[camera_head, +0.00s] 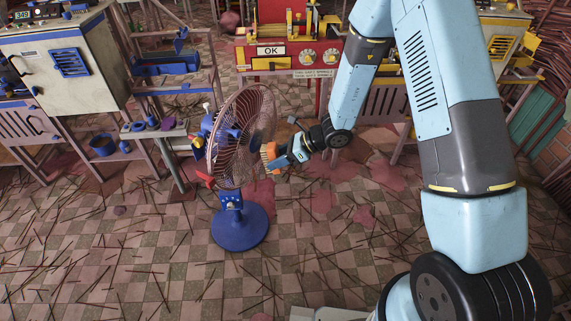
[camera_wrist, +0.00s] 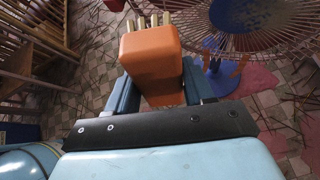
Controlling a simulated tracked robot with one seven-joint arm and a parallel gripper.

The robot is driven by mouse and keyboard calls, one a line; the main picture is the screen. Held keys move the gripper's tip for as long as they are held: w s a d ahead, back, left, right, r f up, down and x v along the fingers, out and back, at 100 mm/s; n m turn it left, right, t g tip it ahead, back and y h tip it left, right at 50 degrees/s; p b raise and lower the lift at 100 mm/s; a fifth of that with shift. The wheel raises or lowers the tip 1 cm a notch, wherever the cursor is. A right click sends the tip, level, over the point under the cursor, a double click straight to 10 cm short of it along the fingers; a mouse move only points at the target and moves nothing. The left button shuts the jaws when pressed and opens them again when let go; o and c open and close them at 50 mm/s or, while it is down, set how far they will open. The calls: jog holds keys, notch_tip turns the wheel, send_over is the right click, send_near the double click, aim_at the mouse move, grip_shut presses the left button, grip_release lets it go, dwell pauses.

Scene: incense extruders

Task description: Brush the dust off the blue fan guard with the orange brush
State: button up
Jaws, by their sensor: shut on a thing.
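The fan (camera_head: 235,130) stands on a round blue base on the floor. Its wire guard (camera_head: 254,112) looks pinkish-red, with blue showing at the hub; it also shows at the upper right of the wrist view (camera_wrist: 285,30). My gripper (camera_head: 278,155) is shut on the orange brush (camera_head: 269,154), just right of the guard's lower right edge. In the wrist view, the brush (camera_wrist: 152,62) sits between my gripper's two blue fingers (camera_wrist: 160,90), its pale bristles pointing away from me. The guard is right of the bristles there. I cannot tell whether they touch.
A shelf stand (camera_head: 165,130) with small blue parts is left of the fan. A red machine (camera_head: 290,60) marked OK stands behind. A pale cabinet (camera_head: 70,60) is at far left. Thin sticks and reddish dust litter the checkered floor (camera_head: 160,265).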

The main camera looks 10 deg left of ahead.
jog(key=w+d+f+m+t+y, duration=0.1)
jog(key=w+f+m+t+y, duration=0.1)
jog(key=w+f+m+t, duration=0.4)
jog(key=shift+n, duration=0.5)
jog(key=shift+w+a+f, duration=0.1)
jog(key=shift+a+f, duration=0.05)
jog(key=shift+a, duration=0.75)
jog(key=shift+w+a+f, duration=0.1)
jog(key=shift+a+f, duration=0.1)
jog(key=shift+a, duration=0.7)
jog(key=shift+w+a+f, duration=0.1)
jog(key=shift+a+f, duration=0.05)
jog(key=shift+a, duration=0.75)
jog(key=shift+w+a, duration=0.35)
jog(key=shift+a, duration=0.55)
